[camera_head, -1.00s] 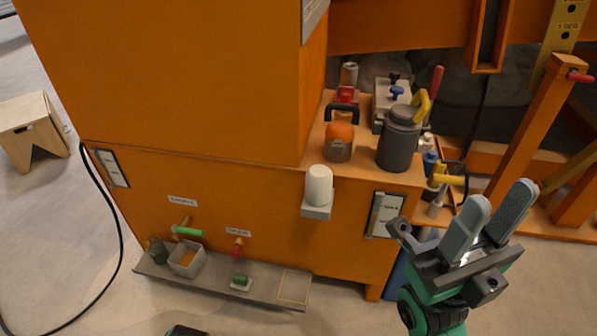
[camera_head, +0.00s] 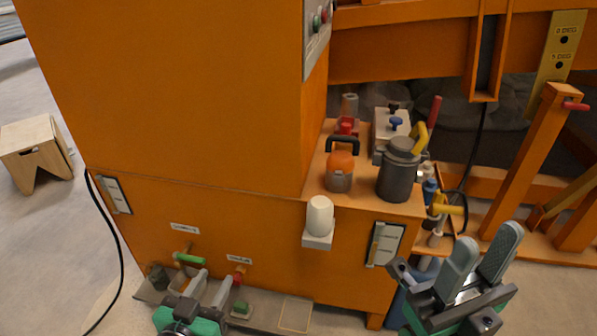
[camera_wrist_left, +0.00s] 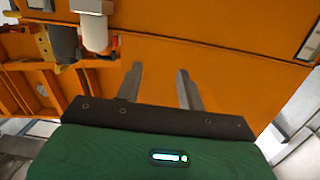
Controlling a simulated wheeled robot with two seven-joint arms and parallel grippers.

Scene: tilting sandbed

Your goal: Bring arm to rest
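My left gripper (camera_head: 208,288) is at the bottom of the head view, in front of the low grey shelf of the orange cabinet (camera_head: 240,215). Its two fingers are apart and empty. In the left wrist view its fingers (camera_wrist_left: 158,85) stand apart in front of the orange panel (camera_wrist_left: 230,75), with nothing between them. My right gripper (camera_head: 480,255) is at the lower right, its grey fingers spread with nothing seen between them. The right gripper appears in front of the cabinet's right side.
A white cylinder (camera_head: 320,215) sits on a small bracket. A dark canister (camera_head: 397,175) and an orange-topped lantern (camera_head: 340,172) stand on the ledge. A green-handled valve (camera_head: 189,258) is behind the left gripper. A wooden stool (camera_head: 36,150) stands on open floor at left.

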